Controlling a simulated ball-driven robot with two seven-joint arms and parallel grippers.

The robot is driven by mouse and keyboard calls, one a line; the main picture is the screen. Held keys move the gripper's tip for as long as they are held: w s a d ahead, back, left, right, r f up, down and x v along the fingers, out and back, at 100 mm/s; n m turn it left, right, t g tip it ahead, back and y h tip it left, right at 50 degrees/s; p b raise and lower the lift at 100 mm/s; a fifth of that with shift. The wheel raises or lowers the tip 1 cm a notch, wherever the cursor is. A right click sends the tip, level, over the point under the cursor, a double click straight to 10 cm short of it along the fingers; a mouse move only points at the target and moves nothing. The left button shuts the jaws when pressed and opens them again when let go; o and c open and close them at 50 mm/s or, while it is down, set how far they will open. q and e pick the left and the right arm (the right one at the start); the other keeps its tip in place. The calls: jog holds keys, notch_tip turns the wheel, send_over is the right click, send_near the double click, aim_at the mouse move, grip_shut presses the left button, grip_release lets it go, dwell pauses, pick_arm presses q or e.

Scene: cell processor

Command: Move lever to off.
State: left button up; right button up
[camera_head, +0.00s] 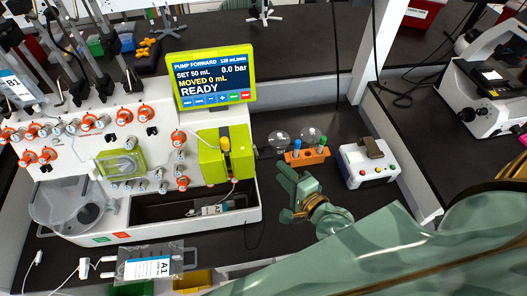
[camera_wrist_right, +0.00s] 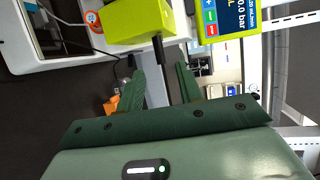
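The cell processor (camera_head: 120,200) is a white machine with a yellow-green pump block (camera_head: 213,158) at its right end. In the right wrist view, a black lever-like rod (camera_wrist_right: 158,50) sticks out from the yellow-green block (camera_wrist_right: 138,22). Its free end shows near the gap between my fingertips, and I cannot tell its set position. My right gripper (camera_head: 287,192) is to the right of and below the block in the head view. Its two green fingers are apart, with nothing held between them; it also shows in the right wrist view (camera_wrist_right: 163,72). My left gripper is out of view.
A screen (camera_head: 213,77) reading READY stands above the pump block. An orange rack (camera_head: 307,157) with coloured tubes and glass flasks stands just beyond my right gripper. A white button box (camera_head: 368,164) is further right.

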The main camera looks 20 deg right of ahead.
jog(key=x, duration=1)
jog(key=shift+w, duration=0.3)
grip_shut()
